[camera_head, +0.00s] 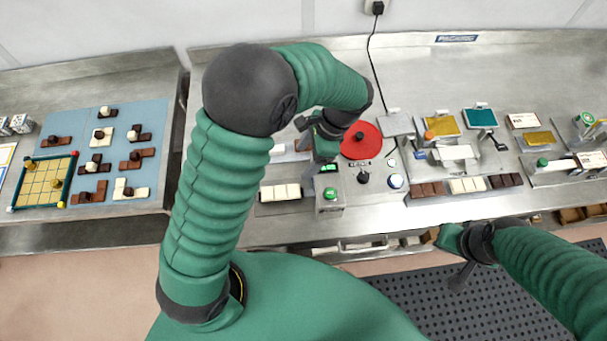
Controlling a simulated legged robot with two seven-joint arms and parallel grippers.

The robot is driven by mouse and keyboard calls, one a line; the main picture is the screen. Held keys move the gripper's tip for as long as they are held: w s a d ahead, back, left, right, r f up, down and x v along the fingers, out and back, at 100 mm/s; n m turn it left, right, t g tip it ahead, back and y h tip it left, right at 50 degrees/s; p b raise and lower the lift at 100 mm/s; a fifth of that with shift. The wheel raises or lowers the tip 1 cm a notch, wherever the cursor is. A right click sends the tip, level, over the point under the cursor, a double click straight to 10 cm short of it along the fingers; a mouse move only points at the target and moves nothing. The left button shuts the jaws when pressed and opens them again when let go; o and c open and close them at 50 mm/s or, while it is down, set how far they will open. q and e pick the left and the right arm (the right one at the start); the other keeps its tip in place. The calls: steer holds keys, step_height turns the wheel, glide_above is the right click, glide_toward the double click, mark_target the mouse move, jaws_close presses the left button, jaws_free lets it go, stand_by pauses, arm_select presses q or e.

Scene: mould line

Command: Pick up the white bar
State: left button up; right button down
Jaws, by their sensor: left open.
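A white segmented bar (280,192) lies on a dark tray at the front of the metal bench, left of a control box with a green button (331,194). A second white bar (467,185) lies farther right, between a brown bar (428,189) and a dark bar (505,181). My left gripper (312,128) is open above the bench, behind the control box and left of the red disc. It is apart from both white bars; my arm partly hides its fingers. My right gripper (457,270) is low, in front of the bench edge, its jaw state unclear.
Gold and teal plates (480,117) and a fixture (452,152) fill the right of the bench. A separate left table holds a blue mat (152,115) with several chocolate pieces. The bench's back is mostly clear.

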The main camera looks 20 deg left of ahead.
arm_select(q)
steer(key=p, duration=0.1)
glide_toward(281, 191)
steer(key=p+x, duration=0.1)
steer(key=x, duration=0.2)
steer(key=p+x, duration=0.2)
steer(key=x, duration=0.2)
steer(key=shift+s+d, duration=0.1)
steer(key=shift+f, duration=0.25)
steer(key=c, duration=1.5)
jaws_close()
arm_select(e)
steer(key=v, duration=0.4)
steer(key=shift+s+d+r, duration=0.1)
steer(key=shift+r, duration=0.3)
